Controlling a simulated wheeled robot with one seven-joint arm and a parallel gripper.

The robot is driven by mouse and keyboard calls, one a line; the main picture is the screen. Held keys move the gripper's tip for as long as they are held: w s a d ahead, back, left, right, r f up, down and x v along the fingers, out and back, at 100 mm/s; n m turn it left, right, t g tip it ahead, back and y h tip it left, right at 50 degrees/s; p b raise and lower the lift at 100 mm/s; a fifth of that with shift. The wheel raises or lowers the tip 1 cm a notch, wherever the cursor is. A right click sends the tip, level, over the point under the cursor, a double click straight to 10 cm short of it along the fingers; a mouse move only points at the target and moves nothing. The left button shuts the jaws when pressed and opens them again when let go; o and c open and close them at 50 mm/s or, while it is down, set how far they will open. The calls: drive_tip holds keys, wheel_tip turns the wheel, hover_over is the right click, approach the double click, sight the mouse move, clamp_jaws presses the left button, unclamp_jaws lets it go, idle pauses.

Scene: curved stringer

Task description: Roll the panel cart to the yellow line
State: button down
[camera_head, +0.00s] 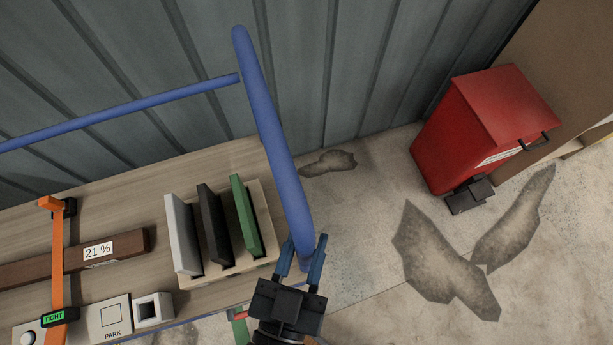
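The panel cart has a pale wooden deck (140,190) at the lower left, with a blue tube handle (268,120) rising at its right end. My gripper (303,250) is at the lower end of the handle as pictured, with a finger on each side of the tube. Whether both fingers press on it is unclear. On the deck stand grey, black and green panels (245,215) in a slotted wooden rack. The cart's wheels are hidden. A thin yellowish strip (600,137) shows at the right edge; I cannot tell whether it is the yellow line.
An orange strap (57,250) tagged TIGHT crosses a brown beam (120,247) marked 21 %. A PARK plate (112,318) lies nearby. A red pedal bin (470,130) stands right of the cart, by a brown surface (560,50). Stained concrete floor (370,290) between is clear; a corrugated wall runs behind.

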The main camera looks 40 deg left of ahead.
drive_tip(key=c, duration=1)
unclamp_jaws()
drive_tip(key=shift+s+a+f, duration=0.1)
drive_tip(key=shift+s+a, duration=0.2)
drive_tip(key=shift+s, duration=0.05)
drive_tip(key=shift+o, duration=0.5)
drive_tip(key=shift+w+d, duration=0.1)
drive_tip(key=b+v, duration=0.1)
drive_tip(key=v, duration=0.7)
drive_tip(key=shift+w, duration=0.1)
drive_tip(key=s+d+r+m+g+h, duration=0.1)
drive_tip(key=d+r+m+h, duration=0.1)
drive_tip(key=d, duration=1.1)
drive_tip(key=s+d+r+m+g+h, duration=0.1)
drive_tip(key=d+r+h, duration=0.3)
drive_tip(key=d, duration=0.9)
drive_tip(key=shift+d+r+m, duration=0.25)
drive_tip(key=shift+r+m, duration=0.25)
drive_tip(key=shift+r, duration=0.45)
